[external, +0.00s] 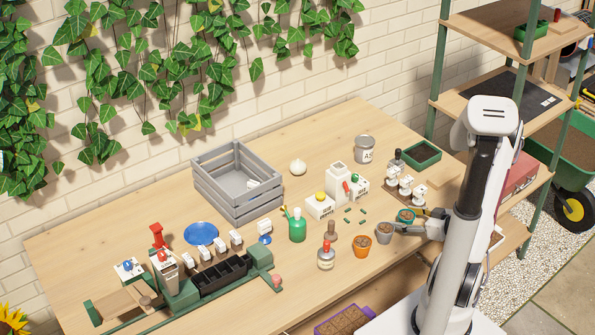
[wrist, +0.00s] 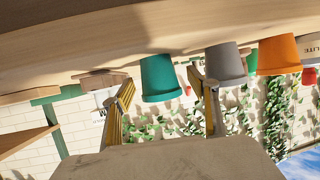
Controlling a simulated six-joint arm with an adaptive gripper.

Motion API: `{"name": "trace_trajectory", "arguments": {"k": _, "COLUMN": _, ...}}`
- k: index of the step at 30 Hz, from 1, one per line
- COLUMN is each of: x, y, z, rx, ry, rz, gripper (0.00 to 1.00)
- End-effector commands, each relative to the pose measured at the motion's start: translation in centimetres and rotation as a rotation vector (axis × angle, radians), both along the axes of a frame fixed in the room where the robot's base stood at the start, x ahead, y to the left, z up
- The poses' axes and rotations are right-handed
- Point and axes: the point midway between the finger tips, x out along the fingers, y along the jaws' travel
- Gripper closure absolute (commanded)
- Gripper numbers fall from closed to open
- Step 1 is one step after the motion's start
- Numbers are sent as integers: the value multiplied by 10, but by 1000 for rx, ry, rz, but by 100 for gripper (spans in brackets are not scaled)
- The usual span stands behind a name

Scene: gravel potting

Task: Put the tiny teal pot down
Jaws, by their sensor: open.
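The tiny teal pot (external: 405,215) stands upright on the wooden table, filled with something brown. In the wrist view, which is upside down, the teal pot (wrist: 161,79) sits between my two fingers, with its base at the tabletop. My gripper (external: 410,223) is open around it, low over the table; in the wrist view, gaps show between the fingers of my gripper (wrist: 162,98) and the pot's sides. The right finger in that view is close to the grey pot (wrist: 225,64), which stands beside the teal one (external: 384,234).
An orange pot (external: 362,246) stands beyond the grey pot. White-labelled containers (external: 404,186) and a green tray (external: 422,155) lie behind the teal pot. A wooden plunger (external: 330,231) and a red-capped bottle (external: 326,257) stand to the left.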

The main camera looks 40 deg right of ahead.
Motion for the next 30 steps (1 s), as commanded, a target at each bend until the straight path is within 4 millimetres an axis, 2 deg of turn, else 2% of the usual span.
{"name": "trace_trajectory", "arguments": {"k": 17, "x": 2, "y": 1, "z": -1, "rx": 0, "ry": 0, "rz": 0, "gripper": 41}}
{"name": "trace_trajectory", "arguments": {"k": 22, "x": 2, "y": 1, "z": -1, "rx": 0, "ry": 0, "rz": 0, "gripper": 82}}
{"name": "trace_trajectory", "arguments": {"k": 25, "x": 2, "y": 1, "z": -1, "rx": 0, "ry": 0, "rz": 0, "gripper": 85}}
{"name": "trace_trajectory", "arguments": {"k": 26, "x": 2, "y": 1, "z": -1, "rx": 0, "ry": 0, "rz": 0, "gripper": 88}}
{"name": "trace_trajectory", "arguments": {"k": 30, "x": 2, "y": 0, "z": -1, "rx": 0, "ry": 0, "rz": 0, "gripper": 88}}
